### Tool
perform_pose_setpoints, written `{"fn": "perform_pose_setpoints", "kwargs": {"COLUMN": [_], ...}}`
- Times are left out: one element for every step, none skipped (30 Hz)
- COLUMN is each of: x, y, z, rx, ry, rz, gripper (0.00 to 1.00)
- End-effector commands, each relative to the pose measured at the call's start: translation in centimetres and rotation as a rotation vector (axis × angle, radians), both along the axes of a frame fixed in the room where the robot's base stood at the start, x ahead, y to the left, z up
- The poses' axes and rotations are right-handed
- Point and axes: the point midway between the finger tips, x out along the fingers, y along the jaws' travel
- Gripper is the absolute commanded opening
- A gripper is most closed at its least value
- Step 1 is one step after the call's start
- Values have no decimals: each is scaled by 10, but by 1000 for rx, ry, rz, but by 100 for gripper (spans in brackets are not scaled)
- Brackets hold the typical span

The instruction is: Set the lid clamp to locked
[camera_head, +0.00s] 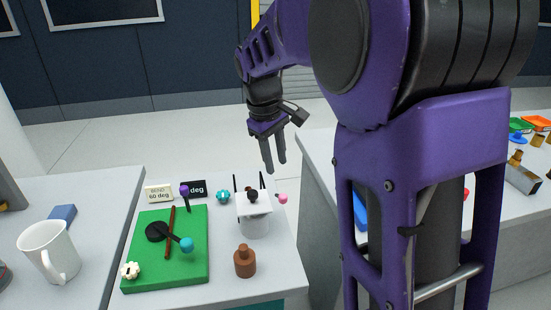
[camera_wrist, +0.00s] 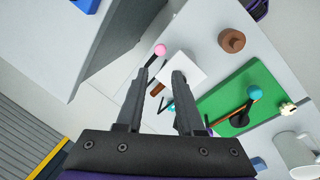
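My gripper (camera_head: 274,164) is open and empty, above and behind the white tank in the head view. Its spread fingers also show in the wrist view (camera_wrist: 162,76). The white tank (camera_head: 254,226) has a flat square top (camera_head: 254,203) with a dark knob on it and thin black uprights behind it. The square top is between and beyond the fingers in the wrist view (camera_wrist: 184,66). A pink ball knob (camera_head: 282,198) sits at the tank's right side, and in the wrist view (camera_wrist: 160,50). I cannot tell which part is the lid clamp, or its setting.
A green board (camera_head: 145,272) with a teal-knobbed lever (camera_head: 186,244) and a purple knob (camera_head: 184,190) lies left of the tank. A brown bottle-shaped piece (camera_head: 245,262) stands in front. A teal knob (camera_head: 222,197) is behind left. A white mug (camera_head: 48,252) stands far left.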

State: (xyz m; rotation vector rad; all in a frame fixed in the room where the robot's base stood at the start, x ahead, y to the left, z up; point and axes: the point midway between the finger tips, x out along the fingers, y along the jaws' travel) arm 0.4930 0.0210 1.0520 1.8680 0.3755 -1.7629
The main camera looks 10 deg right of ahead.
Motion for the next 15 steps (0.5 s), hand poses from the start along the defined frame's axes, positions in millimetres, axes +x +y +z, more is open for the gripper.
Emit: {"fn": "perform_pose_setpoints", "kwargs": {"x": [1,2,4,6,9,13,16,19,24,27,31,34,37,40,42], "y": [0,0,0,0,0,1,1,1,1,1,1,0,-1,-1,-2], "z": [0,1,2,3,4,6,8,10,12,14,17,20,23,25,29], "rx": [1,2,4,6,9,13,19,26,37,44,53,66,75,84,96], "ry": [0,1,2,2,5,7,8,10,11,13,12,14,13,13,12], "rz": [-6,-15,-34,-54,-79,-118,-152,-189,-241,-281,-317,-367,-401,-433,-474], "gripper": [25,20,13,7,2,0,0,0,0,0,0,0,0,0,0]}}
